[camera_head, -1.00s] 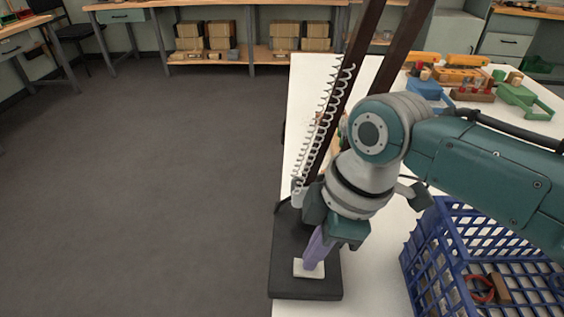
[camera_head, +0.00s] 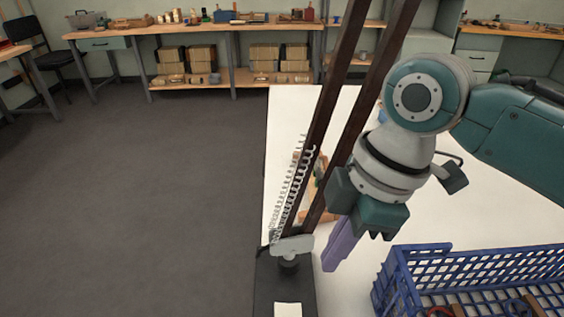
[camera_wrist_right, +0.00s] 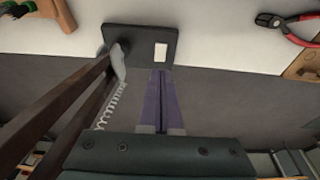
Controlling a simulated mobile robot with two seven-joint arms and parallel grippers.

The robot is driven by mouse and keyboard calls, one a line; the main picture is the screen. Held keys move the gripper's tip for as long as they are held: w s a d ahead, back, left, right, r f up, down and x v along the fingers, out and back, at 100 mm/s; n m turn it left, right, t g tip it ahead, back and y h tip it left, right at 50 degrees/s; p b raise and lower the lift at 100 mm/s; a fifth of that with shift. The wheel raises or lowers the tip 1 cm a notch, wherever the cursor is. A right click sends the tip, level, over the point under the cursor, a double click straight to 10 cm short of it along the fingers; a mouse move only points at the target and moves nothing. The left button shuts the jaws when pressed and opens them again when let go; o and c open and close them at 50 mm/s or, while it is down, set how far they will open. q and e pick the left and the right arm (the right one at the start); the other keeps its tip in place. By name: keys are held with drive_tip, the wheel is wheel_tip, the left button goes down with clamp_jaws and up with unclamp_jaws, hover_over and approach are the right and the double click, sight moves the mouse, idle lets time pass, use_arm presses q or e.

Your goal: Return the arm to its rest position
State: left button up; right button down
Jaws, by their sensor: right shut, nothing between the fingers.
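My right arm reaches in from the right, and its right gripper (camera_head: 330,270) has purple fingers pointing down. The fingers are shut together with nothing between them, as the wrist view also shows (camera_wrist_right: 158,74). The gripper is to the right of a black base plate (camera_head: 268,282) and apart from its white pad (camera_head: 288,309). In the wrist view the plate (camera_wrist_right: 140,29) and white pad (camera_wrist_right: 161,53) lie beyond the fingertips. My left gripper is out of view.
Two dark posts (camera_head: 335,85) and a white coiled cord (camera_head: 293,185) rise beside the gripper. A blue crate (camera_head: 391,287) stands at the lower right on the white table (camera_head: 475,220). Red-handled pliers (camera_wrist_right: 299,31) lie in the wrist view. Open floor is at left.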

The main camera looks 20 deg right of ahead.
drive_tip(key=shift+r, duration=0.15)
idle(0.3)
drive_tip(key=s+a+r+m+t+p, duration=0.1)
drive_tip(key=s+a+r+m+p, duration=0.1)
drive_tip(key=s+m, duration=0.5)
drive_tip(key=s+d+r+m+t+h+p, duration=0.2)
drive_tip(key=s+d+r+m+p, duration=0.1)
drive_tip(key=s+d+r+m, duration=0.4)
wheel_tip(320, 180, up, 36)
drive_tip(key=s+a+n+p, duration=0.1)
drive_tip(key=p, duration=3.5)
drive_tip(key=shift+f, duration=0.15)
drive_tip(key=shift+s, duration=0.1)
